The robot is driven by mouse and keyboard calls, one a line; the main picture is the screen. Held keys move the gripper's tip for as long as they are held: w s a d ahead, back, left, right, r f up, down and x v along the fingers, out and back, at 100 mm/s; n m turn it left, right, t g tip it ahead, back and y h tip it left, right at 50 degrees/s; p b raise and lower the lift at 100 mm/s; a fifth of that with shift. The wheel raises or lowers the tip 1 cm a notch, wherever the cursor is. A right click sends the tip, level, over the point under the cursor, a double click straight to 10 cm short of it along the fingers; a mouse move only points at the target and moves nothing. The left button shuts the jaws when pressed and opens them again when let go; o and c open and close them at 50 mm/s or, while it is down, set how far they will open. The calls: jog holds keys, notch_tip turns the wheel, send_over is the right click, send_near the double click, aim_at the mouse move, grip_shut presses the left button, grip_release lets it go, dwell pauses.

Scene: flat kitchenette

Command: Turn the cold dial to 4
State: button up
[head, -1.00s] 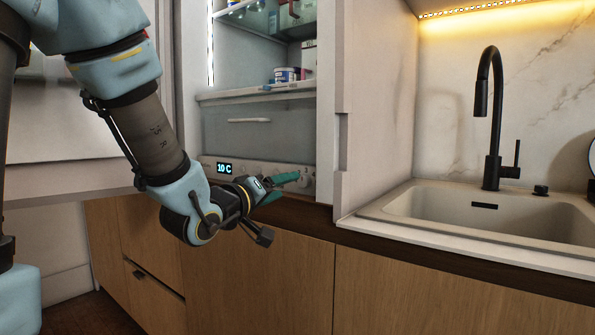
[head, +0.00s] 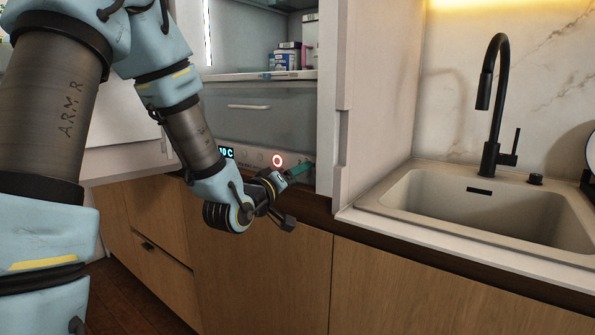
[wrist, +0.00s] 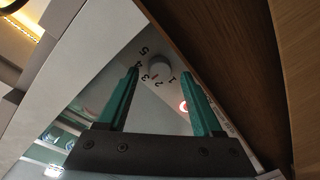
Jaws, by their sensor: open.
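My gripper (wrist: 158,72) has two green fingers, open and empty, with one tip on each side of the dial in the picture. I cannot tell whether they touch it. In the head view my gripper (head: 301,168) is at the right end of the fridge's control panel (head: 250,158), and the dial is not clearly visible.
A lit red ring (head: 277,160) and a partly covered temperature display (head: 227,153) are on the panel. The open fridge compartment (head: 250,120) is above it. A white side wall (head: 375,110) stands close on the right, before the sink (head: 470,200). Wooden cabinet fronts (head: 260,270) lie below.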

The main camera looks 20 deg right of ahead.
jog(key=shift+w+d, duration=0.15)
jog(key=shift+d, duration=0.1)
grip_shut()
dwell(0.5)
